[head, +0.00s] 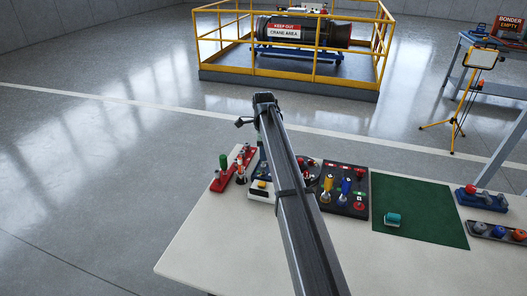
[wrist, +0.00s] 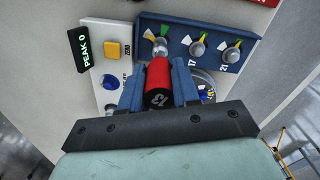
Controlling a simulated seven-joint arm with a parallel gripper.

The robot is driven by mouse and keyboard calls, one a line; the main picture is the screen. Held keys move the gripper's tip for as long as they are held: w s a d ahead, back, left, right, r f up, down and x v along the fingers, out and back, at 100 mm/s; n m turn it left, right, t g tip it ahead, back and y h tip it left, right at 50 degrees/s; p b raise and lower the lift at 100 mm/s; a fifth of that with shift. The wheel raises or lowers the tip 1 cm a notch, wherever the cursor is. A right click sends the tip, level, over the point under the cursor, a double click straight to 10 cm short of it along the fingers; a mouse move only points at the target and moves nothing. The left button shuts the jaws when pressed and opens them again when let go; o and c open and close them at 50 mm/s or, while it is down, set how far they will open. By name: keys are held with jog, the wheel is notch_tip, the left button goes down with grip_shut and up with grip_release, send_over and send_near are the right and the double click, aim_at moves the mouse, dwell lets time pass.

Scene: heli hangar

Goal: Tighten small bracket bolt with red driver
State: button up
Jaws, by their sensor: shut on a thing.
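The driver's silver tip end is at the leftmost bolt of the blue bracket (wrist: 181,24) in the wrist view. The driver largely hides that bolt, so I cannot tell whether it is fully seated. Two other silver bolts, by 17 (wrist: 197,49) and 21 (wrist: 231,55), stand to its right, each with a coloured dial sector. A black display (wrist: 92,52) reads PEAK 0. In the head view my arm hides the gripper and driver.
A white panel with a yellow ZERO button (wrist: 112,49) and a blue knob (wrist: 109,82) is left of the driver. On the table, a red rack (head: 228,176), a dark tool tray (head: 347,208) and a green mat (head: 419,232) with a teal item (head: 393,220) lie around my arm.

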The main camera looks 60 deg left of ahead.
jog(key=shift+f, duration=0.9)
dwell(0.6)
jog(key=o, duration=0.4)
grip_shut()
